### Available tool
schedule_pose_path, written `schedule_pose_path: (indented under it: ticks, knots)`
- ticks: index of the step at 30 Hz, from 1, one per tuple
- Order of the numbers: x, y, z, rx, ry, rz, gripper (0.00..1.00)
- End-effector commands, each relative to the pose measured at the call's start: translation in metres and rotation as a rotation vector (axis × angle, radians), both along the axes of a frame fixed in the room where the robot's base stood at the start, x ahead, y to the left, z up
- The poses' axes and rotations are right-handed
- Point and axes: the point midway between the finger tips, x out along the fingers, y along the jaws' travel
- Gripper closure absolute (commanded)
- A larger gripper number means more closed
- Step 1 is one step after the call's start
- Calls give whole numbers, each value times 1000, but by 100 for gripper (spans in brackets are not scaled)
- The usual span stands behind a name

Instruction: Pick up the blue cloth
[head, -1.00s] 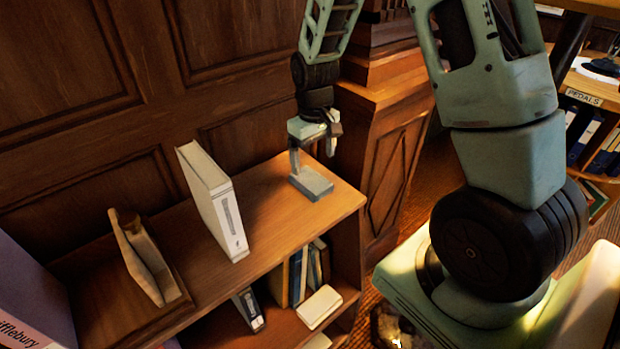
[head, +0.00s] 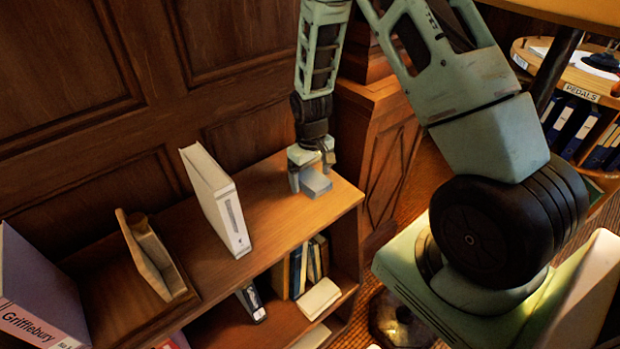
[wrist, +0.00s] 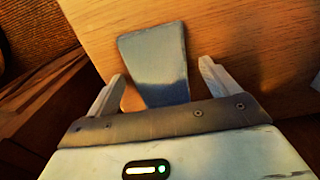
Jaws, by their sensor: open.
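The blue cloth (head: 316,182) is a small, flat, grey-blue folded piece on the shelf top, near its right end. In the wrist view the cloth (wrist: 154,62) lies between the two fingers, its near part hidden by the gripper body. My gripper (head: 311,184) is down at the cloth, with the fingers on either side of it. In the wrist view my gripper (wrist: 158,78) is open, and a gap shows between each fingertip and the cloth.
A white binder (head: 220,205) stands upright left of the cloth on the wooden shelf unit (head: 275,212). A wooden holder (head: 153,258) is further left. A wood-panelled wall (head: 70,60) rises behind. Books (head: 307,268) fill part of the lower shelf. Bare shelf top lies between binder and cloth.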

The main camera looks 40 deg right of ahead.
Motion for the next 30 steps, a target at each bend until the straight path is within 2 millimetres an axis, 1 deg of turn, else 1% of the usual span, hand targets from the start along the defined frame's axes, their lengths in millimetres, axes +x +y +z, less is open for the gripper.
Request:
schedule_pose_path:
  ticks: [2, 5, 6, 7, 8, 17, 22, 26, 30]
  knots:
    - [0, 0, 0, 0, 0, 0, 13]
    - [0, 0, 0, 0, 0, 0, 38]
    - [0, 0, 0, 0, 0, 0, 49]
    - [0, 0, 0, 0, 0, 0, 57]
    - [0, 0, 0, 0, 0, 0, 61]
    - [0, 0, 1, 0, -1, 0, 61]
    - [1, 0, 9, 0, -2, 1, 61]
    - [1, 0, 24, -1, -5, 1, 61]
    - [2, 0, 48, -1, -7, 1, 61]
